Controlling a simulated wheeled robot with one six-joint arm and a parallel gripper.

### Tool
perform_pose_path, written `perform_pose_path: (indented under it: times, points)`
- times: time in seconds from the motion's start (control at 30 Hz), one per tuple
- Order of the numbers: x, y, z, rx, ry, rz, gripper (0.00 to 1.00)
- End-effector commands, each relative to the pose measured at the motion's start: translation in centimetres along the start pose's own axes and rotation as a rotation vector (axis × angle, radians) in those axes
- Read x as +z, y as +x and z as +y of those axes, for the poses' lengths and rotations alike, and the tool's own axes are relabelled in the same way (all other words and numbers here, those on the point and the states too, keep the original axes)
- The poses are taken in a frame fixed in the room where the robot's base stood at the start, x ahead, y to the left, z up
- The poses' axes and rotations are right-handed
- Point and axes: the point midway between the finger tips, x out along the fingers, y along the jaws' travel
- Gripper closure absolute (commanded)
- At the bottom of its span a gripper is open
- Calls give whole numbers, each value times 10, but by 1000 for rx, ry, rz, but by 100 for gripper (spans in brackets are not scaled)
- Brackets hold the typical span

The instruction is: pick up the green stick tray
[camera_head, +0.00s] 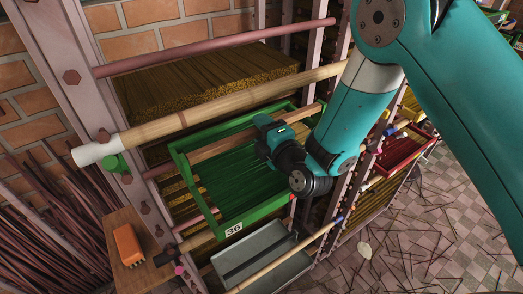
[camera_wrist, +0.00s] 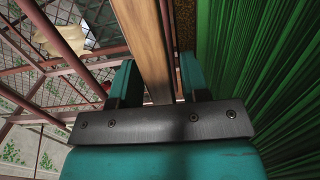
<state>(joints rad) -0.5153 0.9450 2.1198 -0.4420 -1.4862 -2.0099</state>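The green stick tray (camera_head: 236,224) sits in the rack in the head view, with a label reading 36 on its front corner. It holds dark green sticks (camera_head: 238,180), which fill the right side of the wrist view (camera_wrist: 265,80). A wooden bar (camera_head: 218,146) runs across above the tray; it also shows in the wrist view (camera_wrist: 145,40). My gripper (camera_head: 263,136) is over the tray at this bar. In the wrist view its teal fingers (camera_wrist: 158,82) stand apart on either side of the bar, with gaps visible. My gripper hides part of the bar and sticks.
A bamboo pole (camera_head: 220,109) with a white end crosses in front of the rack above the tray. A grey tray (camera_head: 262,250) is below, and a red tray (camera_head: 404,151) is at right. Loose sticks litter the floor.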

Motion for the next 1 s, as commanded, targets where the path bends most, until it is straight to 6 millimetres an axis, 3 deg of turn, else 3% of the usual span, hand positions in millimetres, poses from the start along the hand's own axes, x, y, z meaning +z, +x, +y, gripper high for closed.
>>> perform_pose_path:
  times: [0.03,0.17,0.57,1.0]
  points:
    - [0,0,0,0,0,1,70]
    - [0,0,0,0,0,0,100]
    - [3,-1,2,2,-2,-4,100]
    - [13,-3,27,3,0,-19,100]
